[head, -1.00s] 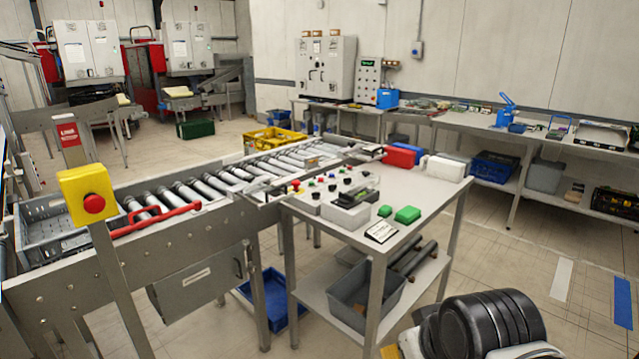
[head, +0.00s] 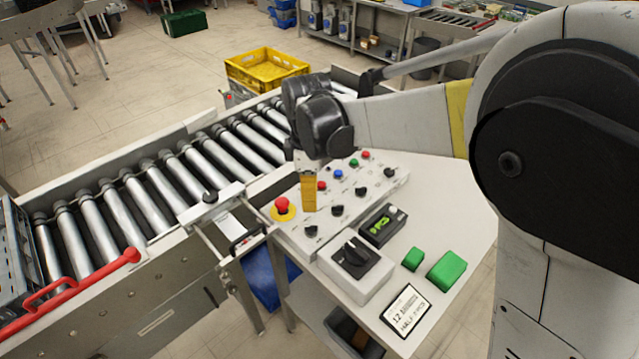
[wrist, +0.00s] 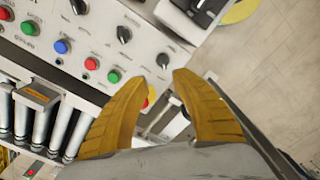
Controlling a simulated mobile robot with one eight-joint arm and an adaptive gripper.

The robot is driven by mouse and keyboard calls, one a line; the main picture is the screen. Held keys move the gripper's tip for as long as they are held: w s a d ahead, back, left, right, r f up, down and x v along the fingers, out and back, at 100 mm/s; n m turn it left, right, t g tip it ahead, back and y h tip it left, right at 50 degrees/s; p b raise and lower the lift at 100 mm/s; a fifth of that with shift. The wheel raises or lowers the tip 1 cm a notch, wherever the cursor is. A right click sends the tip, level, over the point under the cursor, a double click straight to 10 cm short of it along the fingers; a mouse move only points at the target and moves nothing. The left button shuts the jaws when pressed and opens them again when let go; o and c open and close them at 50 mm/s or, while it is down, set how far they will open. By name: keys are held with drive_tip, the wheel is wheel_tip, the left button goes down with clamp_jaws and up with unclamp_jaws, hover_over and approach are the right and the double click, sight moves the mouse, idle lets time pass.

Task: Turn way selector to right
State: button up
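The sloped control panel (head: 290,237) carries a row of black rotary knobs, one of them the near knob (head: 311,231). In the wrist view a black knob (wrist: 163,60) lies just beyond the fingertips. A larger black rotary switch (head: 353,257) sits on a separate grey box in front of the panel. The labels are too small to read, so I cannot tell which one is the way selector. My gripper (head: 308,208) is above the panel, fingers pointing down. In the wrist view my gripper (wrist: 157,76) is open, its yellow fingers apart and holding nothing.
A red emergency stop (head: 282,205) on a yellow base is close left of my fingers. Coloured push buttons, including a blue one (head: 338,173), line the panel. The roller conveyor (head: 175,195) runs left.

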sight(311, 227)
drive_tip(key=f+b, duration=0.1)
drive_tip(key=f, duration=0.5)
drive_tip(key=f+b, duration=0.1)
drive_tip(key=f, duration=0.2)
drive_tip(key=shift+s+b, duration=0.3)
drive_tip(key=shift+s, duration=0.1)
drive_tip(key=shift+f, duration=0.65)
clamp_jaws()
